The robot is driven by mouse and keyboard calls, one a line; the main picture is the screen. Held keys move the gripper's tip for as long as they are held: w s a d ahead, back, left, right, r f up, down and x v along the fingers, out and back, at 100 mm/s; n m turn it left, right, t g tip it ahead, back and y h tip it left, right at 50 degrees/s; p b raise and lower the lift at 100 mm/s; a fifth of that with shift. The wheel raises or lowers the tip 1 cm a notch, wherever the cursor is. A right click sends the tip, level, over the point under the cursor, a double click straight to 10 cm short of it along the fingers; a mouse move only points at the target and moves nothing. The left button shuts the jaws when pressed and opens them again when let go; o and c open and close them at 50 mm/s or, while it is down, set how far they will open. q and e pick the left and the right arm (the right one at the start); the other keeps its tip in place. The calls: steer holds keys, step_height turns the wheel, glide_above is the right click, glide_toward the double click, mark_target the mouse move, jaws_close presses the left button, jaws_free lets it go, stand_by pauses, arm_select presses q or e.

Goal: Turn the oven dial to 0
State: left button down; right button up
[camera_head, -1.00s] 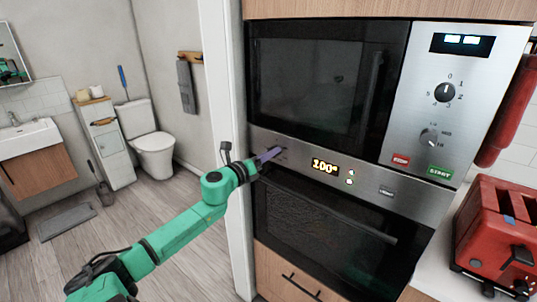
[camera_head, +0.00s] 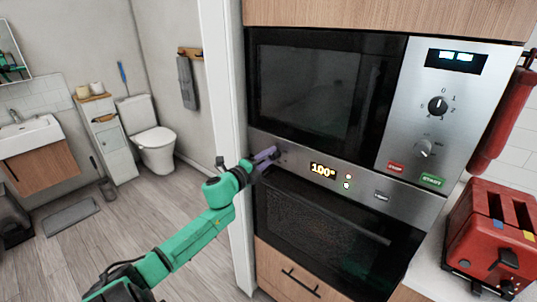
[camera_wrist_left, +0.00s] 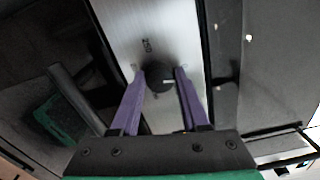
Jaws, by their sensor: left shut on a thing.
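The oven (camera_head: 330,222) is built in below the microwave. The round dark oven dial (camera_wrist_left: 158,82) shows in the left wrist view between the two purple fingers, in front of the steel strip. My left gripper (camera_head: 276,154) is at the left end of the strip, shut on the dial. In the head view the fingers largely hide the dial. My right gripper is not in view.
The microwave (camera_head: 310,85) above has its own knobs (camera_head: 438,105) on a steel panel. A red toaster (camera_head: 490,235) stands on the counter at the right. A white door frame (camera_head: 226,120) is close left of the oven.

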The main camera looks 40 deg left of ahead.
arm_select(q)
steer(key=shift+f+n+p, duration=0.1)
steer(key=shift+n+p, duration=0.3)
steer(key=shift+n, duration=0.6)
steer(key=shift+c, duration=2)
jaws_free()
steer(key=shift+s, duration=0.1)
steer(key=s+b, duration=0.2)
steer(key=s, duration=1.2)
steer(key=shift+s+d, duration=0.15)
steer(key=shift+s, duration=0.05)
